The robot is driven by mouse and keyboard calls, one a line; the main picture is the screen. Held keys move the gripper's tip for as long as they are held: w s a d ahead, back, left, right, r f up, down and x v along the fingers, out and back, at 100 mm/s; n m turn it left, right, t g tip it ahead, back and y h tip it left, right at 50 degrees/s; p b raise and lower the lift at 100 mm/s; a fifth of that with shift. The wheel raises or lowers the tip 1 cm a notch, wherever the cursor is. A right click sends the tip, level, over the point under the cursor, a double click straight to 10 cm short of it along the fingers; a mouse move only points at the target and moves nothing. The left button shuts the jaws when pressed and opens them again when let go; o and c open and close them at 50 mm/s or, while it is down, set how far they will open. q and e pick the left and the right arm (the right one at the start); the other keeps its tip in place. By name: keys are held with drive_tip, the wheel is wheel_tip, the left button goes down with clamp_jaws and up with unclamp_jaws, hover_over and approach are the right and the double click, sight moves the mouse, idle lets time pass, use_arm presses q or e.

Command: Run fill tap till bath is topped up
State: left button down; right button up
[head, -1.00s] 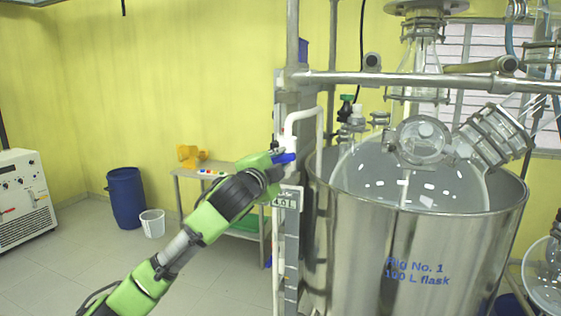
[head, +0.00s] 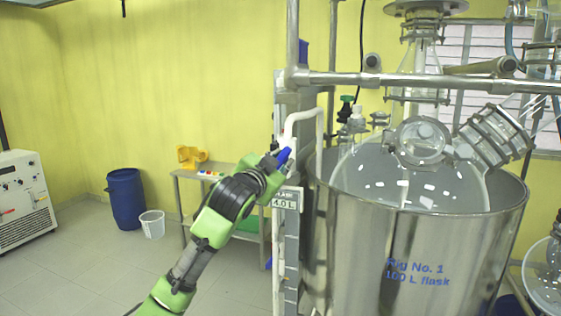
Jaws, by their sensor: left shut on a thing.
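The fill tap has a blue lever handle (head: 284,156) on a white pipe (head: 301,114) that bends over the rim of the steel bath. My left gripper (head: 275,161) is shut on the blue handle, which is tilted, and partly hides it. The bath (head: 350,250) is a large steel tub with blue lettering. A big round glass flask (head: 375,175) sits in it. My right gripper is out of view.
A steel frame bar (head: 420,80) crosses above the bath. A small sign (head: 286,198) hangs below the tap. A side table (head: 190,175) with a yellow object (head: 191,156), a blue drum (head: 126,198) and a white bucket (head: 152,223) stand behind. The floor at left is clear.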

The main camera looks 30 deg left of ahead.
use_arm(q)
drive_tip(key=shift+f, duration=0.1)
idle(0.3)
drive_tip(key=c, duration=2)
unclamp_jaws()
drive_tip(key=shift+o, duration=0.2)
drive_tip(key=v, duration=1.2)
